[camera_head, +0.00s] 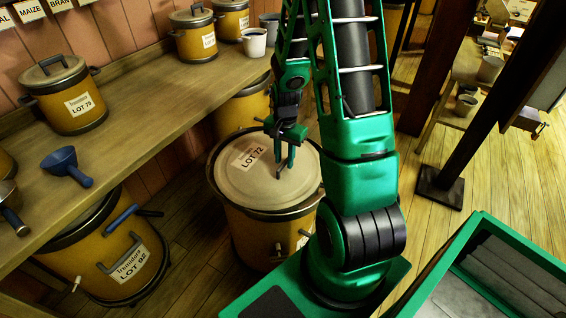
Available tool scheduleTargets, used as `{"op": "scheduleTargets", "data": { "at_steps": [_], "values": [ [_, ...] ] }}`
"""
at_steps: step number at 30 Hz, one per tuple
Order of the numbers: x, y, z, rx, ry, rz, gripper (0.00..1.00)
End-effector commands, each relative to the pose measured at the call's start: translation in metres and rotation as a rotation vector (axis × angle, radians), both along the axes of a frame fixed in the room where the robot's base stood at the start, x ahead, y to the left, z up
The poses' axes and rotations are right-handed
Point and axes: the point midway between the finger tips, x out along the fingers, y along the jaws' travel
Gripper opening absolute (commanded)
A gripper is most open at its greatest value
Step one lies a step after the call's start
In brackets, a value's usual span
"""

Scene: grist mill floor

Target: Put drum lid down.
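The drum lid (240,185) is a round, pale tan disc with a paper label reading LOT 72. It lies over the mouth of an ochre drum (262,232) on the floor, and the drum's dark rim shows along its left and front edges. I cannot tell whether it is fully seated. My gripper (284,168) points down over the right part of the lid, its two green fingers a little apart. A small dark knob shows at the fingertips; I cannot tell whether the fingers grip it.
A dark post (440,180) stands at right, with open plank floor beyond.

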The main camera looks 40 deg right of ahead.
Motion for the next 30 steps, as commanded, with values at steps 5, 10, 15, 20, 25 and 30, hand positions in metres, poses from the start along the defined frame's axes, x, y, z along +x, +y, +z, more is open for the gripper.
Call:
{"op": "scheduleTargets", "data": {
  "at_steps": [5, 10, 15, 20, 25, 30],
  "values": [
    [0.001, -0.001, 0.034, -0.003, -0.006, 0.0, 0.28],
    [0.001, -0.001, 0.065, -0.003, -0.004, 0.0, 0.28],
    [0.0, -0.001, 0.088, -0.001, -0.003, 0.0, 0.28],
    [-0.001, 0.0, 0.099, -0.002, -0.002, 0.002, 0.28],
    [-0.016, 0.002, 0.122, -0.017, 0.001, 0.057, 0.28],
    [-0.058, 0.007, 0.165, -0.043, 0.011, 0.19, 0.28]
  ]
}}
